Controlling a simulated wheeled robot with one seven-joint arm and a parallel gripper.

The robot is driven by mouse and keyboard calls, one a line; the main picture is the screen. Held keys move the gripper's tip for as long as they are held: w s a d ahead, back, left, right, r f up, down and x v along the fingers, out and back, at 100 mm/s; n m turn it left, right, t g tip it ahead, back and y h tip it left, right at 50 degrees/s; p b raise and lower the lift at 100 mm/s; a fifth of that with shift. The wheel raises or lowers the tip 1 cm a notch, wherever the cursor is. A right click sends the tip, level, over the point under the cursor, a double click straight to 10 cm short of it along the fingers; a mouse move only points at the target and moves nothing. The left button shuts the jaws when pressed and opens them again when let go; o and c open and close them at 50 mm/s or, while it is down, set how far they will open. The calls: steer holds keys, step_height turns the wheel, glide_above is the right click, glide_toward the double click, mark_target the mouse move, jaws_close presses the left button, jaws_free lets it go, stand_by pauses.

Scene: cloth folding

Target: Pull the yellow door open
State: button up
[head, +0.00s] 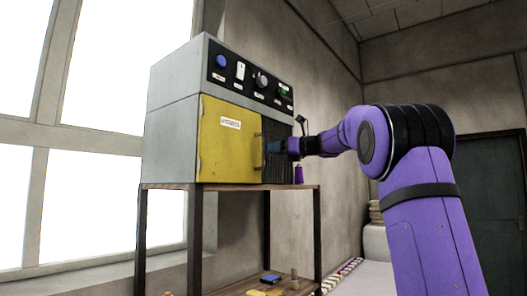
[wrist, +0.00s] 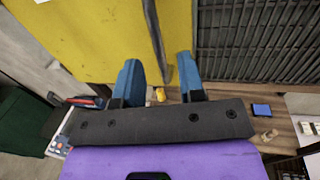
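The yellow door (head: 222,148) is on the front left of a grey cabinet and looks closed. It fills the upper left of the wrist view (wrist: 85,38). Its dark bar handle (head: 257,150) runs vertically along the door's right edge. My gripper (head: 270,147) is at the door's right side, close to the handle. In the wrist view my gripper (wrist: 158,64) has its two blue fingers apart. The handle (wrist: 155,36) shows between the fingers, with a gap on each side. Its exact depth relative to the fingertips is hard to tell.
A dark slatted vent (wrist: 252,38) is right of the door. A control panel (head: 250,80) with knobs is above. The cabinet stands on a wooden-topped rack (head: 300,187), with small items on its lower shelf (head: 310,286). Windows are at left.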

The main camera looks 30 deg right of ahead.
mark_target(264, 164)
steer(key=shift+x, duration=2.45)
jaws_close()
